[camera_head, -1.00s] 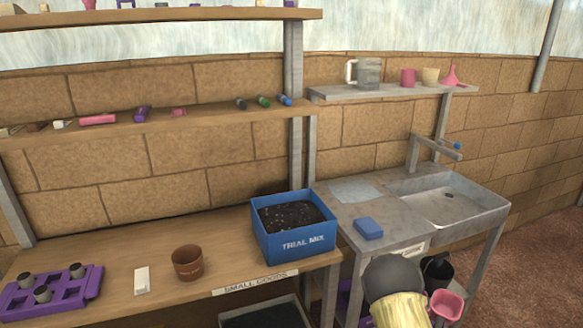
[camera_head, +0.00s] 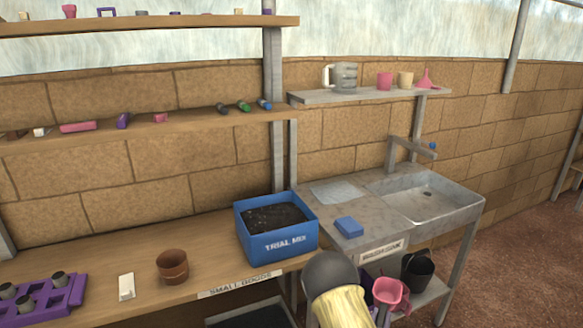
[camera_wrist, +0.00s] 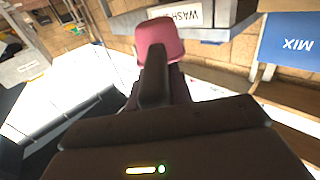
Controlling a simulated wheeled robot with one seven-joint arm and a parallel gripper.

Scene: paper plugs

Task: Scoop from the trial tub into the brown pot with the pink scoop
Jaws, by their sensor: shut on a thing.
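The blue tub (camera_head: 277,243) labelled TRIAL MIX stands on the wooden bench, holding dark soil. The brown pot (camera_head: 172,266) stands upright on the bench to its left. The pink scoop (camera_head: 390,292) is held low in front of the sink unit, right of the tub. In the wrist view the pink scoop (camera_wrist: 158,38) points away from my gripper (camera_wrist: 155,95), which is shut on its dark handle. I cannot tell whether the scoop holds anything.
A white block (camera_head: 126,286) and a purple tray (camera_head: 45,300) with small pots lie left of the brown pot. A blue sponge (camera_head: 349,227) lies by the sink (camera_head: 428,196). A black bucket (camera_head: 417,270) stands on the lower shelf. Bench between pot and tub is clear.

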